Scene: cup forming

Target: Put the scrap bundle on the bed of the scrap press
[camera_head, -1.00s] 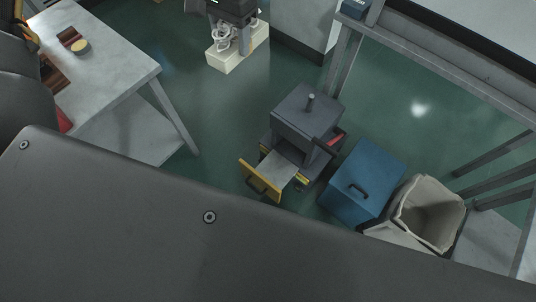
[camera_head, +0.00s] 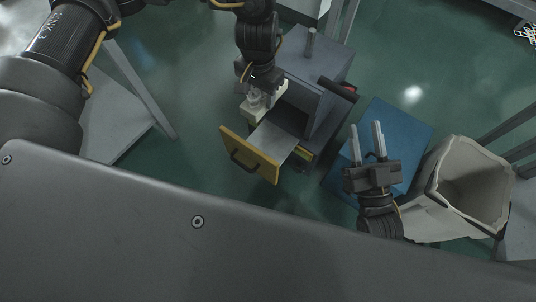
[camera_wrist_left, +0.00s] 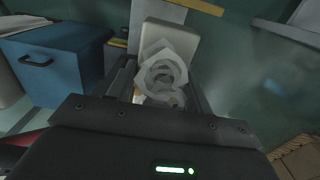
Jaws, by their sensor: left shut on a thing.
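The scrap bundle is a pale block with white curled rings, in the head view (camera_head: 266,98) and the left wrist view (camera_wrist_left: 163,72). My left gripper (camera_head: 258,86) is shut on it and holds it from above, by the open front of the scrap press (camera_head: 322,75). The press's bed (camera_head: 268,142) is a grey plate pulled out, with a yellow handled front. The bundle appears over or near the bed's inner left part; I cannot tell whether they touch. My right gripper (camera_head: 367,148) is open and empty, above the blue box (camera_head: 410,140).
A lined bin (camera_head: 478,175) stands right of the blue box, which has a black handle. A grey table (camera_head: 110,105) is at the left. Green floor lies clear between the table and the press.

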